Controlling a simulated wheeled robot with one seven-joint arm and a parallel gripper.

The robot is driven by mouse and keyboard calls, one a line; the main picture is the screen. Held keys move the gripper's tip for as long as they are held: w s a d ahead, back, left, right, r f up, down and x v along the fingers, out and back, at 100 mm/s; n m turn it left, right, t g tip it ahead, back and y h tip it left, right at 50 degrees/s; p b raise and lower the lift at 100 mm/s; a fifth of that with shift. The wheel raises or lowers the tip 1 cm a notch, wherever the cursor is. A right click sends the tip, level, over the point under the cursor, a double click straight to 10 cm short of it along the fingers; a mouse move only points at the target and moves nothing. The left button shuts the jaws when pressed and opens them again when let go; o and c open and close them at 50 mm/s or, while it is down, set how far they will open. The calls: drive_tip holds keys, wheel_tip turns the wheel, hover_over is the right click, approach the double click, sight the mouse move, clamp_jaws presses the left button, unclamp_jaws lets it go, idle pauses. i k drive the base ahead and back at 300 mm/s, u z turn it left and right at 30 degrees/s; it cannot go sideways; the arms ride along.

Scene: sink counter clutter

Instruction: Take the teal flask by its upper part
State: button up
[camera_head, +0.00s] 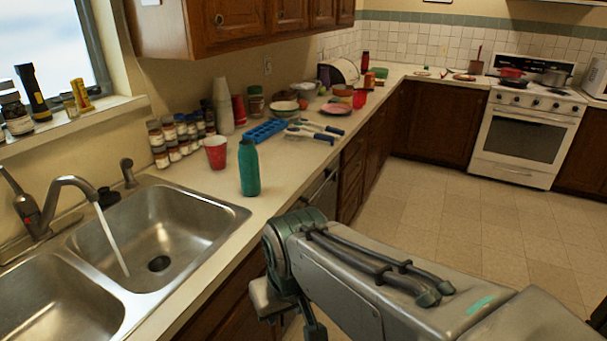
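The teal flask (249,170) stands upright on the counter, just right of the sink's far corner. Its upper part is uncovered and nothing touches it. My arm comes in from the lower right, and its near links lie in front of the counter's edge, right of and below the flask. The end of the arm drops out of the bottom of the picture, so my gripper's fingers do not show.
A double sink (155,225) with running water lies left of the flask. A red cup (215,152) stands close behind it to the left. A blue tray (265,131), utensils (315,131) and spice jars (176,138) are farther back. The counter right around the flask is bare.

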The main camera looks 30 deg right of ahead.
sight(248, 154)
drive_tip(key=z, duration=0.35)
drive_tip(key=k, duration=0.45)
drive_tip(key=u, duration=0.1)
drive_tip(key=i, duration=0.65)
drive_tip(key=u, duration=0.05)
drive_tip(key=k, duration=0.45)
drive_tip(key=z, duration=0.65)
drive_tip(key=i, duration=1.05)
drive_tip(key=u, duration=0.35)
